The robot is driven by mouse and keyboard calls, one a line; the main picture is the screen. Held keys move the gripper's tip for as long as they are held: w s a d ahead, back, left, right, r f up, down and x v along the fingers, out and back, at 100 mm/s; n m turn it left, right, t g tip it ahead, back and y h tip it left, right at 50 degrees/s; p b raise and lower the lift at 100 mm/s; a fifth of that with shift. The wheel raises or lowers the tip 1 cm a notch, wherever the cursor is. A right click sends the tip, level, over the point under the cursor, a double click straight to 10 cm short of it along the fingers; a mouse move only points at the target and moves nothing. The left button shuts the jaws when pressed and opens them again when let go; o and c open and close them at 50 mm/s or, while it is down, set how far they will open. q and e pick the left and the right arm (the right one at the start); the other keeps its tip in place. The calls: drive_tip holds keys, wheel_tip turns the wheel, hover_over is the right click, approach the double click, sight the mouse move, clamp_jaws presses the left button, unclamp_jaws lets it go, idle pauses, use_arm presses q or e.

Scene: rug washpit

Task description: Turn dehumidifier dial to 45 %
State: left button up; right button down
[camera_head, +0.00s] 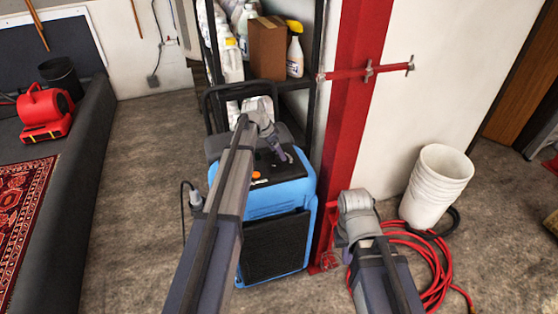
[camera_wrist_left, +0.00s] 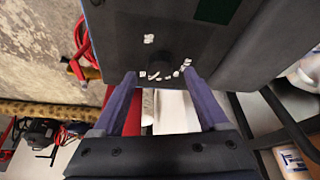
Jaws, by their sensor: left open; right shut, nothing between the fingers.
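The blue dehumidifier (camera_head: 262,203) stands upright on the floor in the middle of the head view, with a dark top panel. In the left wrist view its dark panel (camera_wrist_left: 130,40) carries a round black dial (camera_wrist_left: 160,61) ringed by small white marks, too blurred to read. The dial's setting cannot be told. My left gripper (camera_wrist_left: 160,76) is open, its fingertips to either side of the dial, with nothing held. In the head view my left gripper (camera_head: 285,156) is over the top panel. My right arm reaches in at the lower right; its fingers are hidden.
A dark display (camera_wrist_left: 217,10) lies near the dial. A red post (camera_head: 349,100) stands right of the dehumidifier. A shelf with bottles and a cardboard box (camera_head: 267,48) is behind.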

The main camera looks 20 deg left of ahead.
use_arm(q)
drive_tip(key=b+x, duration=0.1)
drive_tip(key=x, duration=0.1)
drive_tip(key=shift+f, duration=0.35)
use_arm(e)
wheel_tip(320, 180, down, 2)
drive_tip(key=shift+f, duration=0.2)
use_arm(q)
drive_tip(key=shift+r, duration=0.1)
clamp_jaws()
